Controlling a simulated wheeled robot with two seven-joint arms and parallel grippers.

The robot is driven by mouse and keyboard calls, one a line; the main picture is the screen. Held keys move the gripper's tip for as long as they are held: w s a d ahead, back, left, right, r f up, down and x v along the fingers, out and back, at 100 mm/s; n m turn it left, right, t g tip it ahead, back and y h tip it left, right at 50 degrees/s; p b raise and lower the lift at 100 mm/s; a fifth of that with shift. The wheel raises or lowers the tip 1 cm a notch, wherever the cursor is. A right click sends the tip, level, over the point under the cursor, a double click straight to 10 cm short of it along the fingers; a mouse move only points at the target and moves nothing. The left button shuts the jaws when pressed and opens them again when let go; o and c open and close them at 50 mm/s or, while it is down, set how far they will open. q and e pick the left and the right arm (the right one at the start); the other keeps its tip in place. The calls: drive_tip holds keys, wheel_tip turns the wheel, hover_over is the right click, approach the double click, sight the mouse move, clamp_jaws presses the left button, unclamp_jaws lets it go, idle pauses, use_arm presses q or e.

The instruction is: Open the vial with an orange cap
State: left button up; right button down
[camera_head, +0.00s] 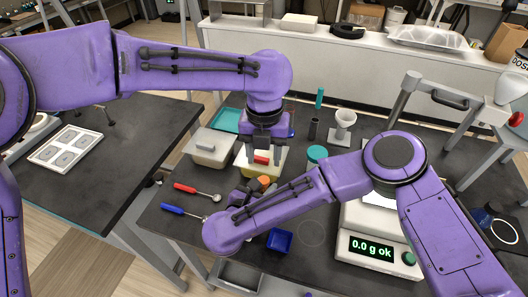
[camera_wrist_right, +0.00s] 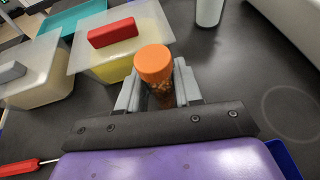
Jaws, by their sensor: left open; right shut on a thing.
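The vial (camera_wrist_right: 160,98) has an orange cap (camera_wrist_right: 153,64) and a dark amber body. It stands between the fingers of my right gripper (camera_wrist_right: 158,90), which is shut on its body below the cap. In the head view the orange cap (camera_head: 263,181) shows beside my right forearm, which hides most of the vial. The cap is on the vial. My left gripper (camera_head: 264,146) is open and empty. It points down, farther back than the capped vial, over or near a yellowish tub with a red-handled lid.
The yellowish tub's red handle (camera_head: 261,160) is close to my left gripper. A tub with a grey handle (camera_head: 206,146) stands left of it. Red (camera_head: 196,190) and blue (camera_head: 184,211) handled spoons, a blue box (camera_head: 279,240) and a scale reading 0.0 g (camera_head: 372,247) are nearby.

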sight(263, 180)
use_arm(q)
drive_tip(key=m, duration=0.6)
drive_tip(key=shift+f, duration=0.1)
wheel_tip(263, 180, down, 8)
drive_tip(key=shift+r, duration=0.1)
clamp_jaws()
drive_tip(key=n, duration=0.5)
drive_tip(key=shift+w+a, duration=0.1)
drive_tip(key=n, duration=0.8)
drive_tip(key=shift+a, duration=0.1)
drive_tip(key=shift+o, duration=0.3)
unclamp_jaws()
